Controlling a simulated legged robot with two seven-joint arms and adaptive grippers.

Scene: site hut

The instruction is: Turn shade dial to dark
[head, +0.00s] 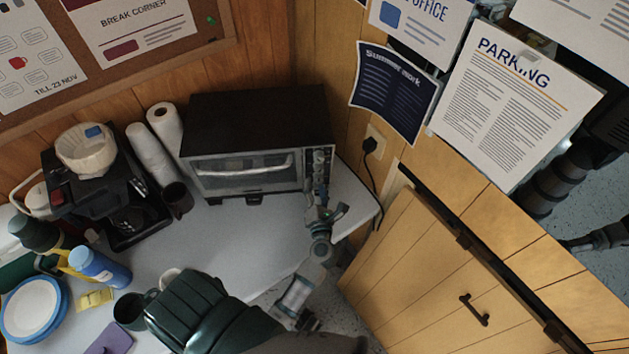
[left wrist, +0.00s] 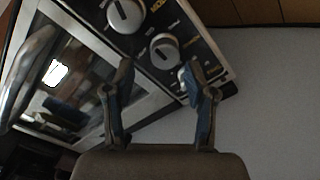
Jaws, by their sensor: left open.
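The toaster oven (head: 255,145) stands on the counter against the wall, with a column of dials on its right front edge. A third, lower knob is partly hidden by a finger. The small print is too blurred to tell which dial is for shade. My left gripper (head: 324,205) is open in front of the lower dials; its fingers (left wrist: 160,75) straddle the second dial's lower area in the picture, without a visible grip.
The oven door has a long handle (head: 240,164). A dark mug (head: 177,199), paper rolls (head: 150,153) and a coffee maker (head: 108,195) stand left of the oven. A blue bottle (head: 100,268) and plates (head: 33,309) are further left. A wooden cabinet (head: 430,260) is at right.

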